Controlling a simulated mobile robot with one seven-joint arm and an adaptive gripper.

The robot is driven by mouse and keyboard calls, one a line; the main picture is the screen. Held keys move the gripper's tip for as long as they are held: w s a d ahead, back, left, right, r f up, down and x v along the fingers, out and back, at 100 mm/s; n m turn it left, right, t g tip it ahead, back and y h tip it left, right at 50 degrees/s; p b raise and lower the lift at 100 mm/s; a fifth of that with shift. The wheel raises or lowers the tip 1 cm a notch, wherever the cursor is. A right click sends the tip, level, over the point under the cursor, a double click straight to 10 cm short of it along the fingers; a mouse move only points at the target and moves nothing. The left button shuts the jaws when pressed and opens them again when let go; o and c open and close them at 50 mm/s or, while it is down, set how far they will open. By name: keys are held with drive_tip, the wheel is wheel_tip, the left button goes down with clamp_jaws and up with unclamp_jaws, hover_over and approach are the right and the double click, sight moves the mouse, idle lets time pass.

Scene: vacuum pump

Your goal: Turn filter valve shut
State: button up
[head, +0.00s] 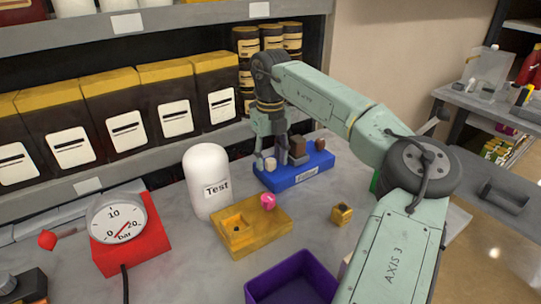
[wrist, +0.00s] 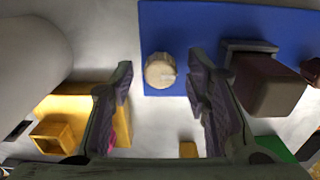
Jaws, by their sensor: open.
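A blue base (head: 297,178) stands on the grey table and carries a pale round knob (head: 270,164) at its left end and brown and grey parts further right. I take the knob to be the filter valve. In the wrist view the knob (wrist: 160,70) lies between the two fingertips, with a gap on each side, over the blue base (wrist: 205,25). My gripper (head: 268,145) is open above the left end of the base, and in the wrist view its fingers (wrist: 160,84) hold nothing. The fingers partly hide the base in the head view.
A white "Test" cylinder (head: 207,178) stands left of the base. A yellow block (head: 255,236) with a pink piece (head: 268,201), a small yellow cube (head: 341,214) and a purple bin (head: 292,280) are nearer. A red gauge (head: 150,240) stands left. Shelves (head: 90,187) line the back.

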drive_tip(key=shift+c, duration=0.4)
clamp_jaws()
drive_tip(key=shift+m, duration=0.3)
drive_tip(key=m+b, duration=0.1)
drive_tip(key=m, duration=0.2)
drive_tip(key=shift+m, duration=0.3)
drive_tip(key=m+b, duration=0.1)
drive_tip(key=m, duration=0.3)
drive_tip(key=shift+m, duration=0.3)
drive_tip(key=m+b, duration=0.1)
drive_tip(key=m, duration=0.3)
drive_tip(key=m+b, duration=0.1)
drive_tip(key=m, duration=0.4)
drive_tip(key=shift+b, duration=0.3)
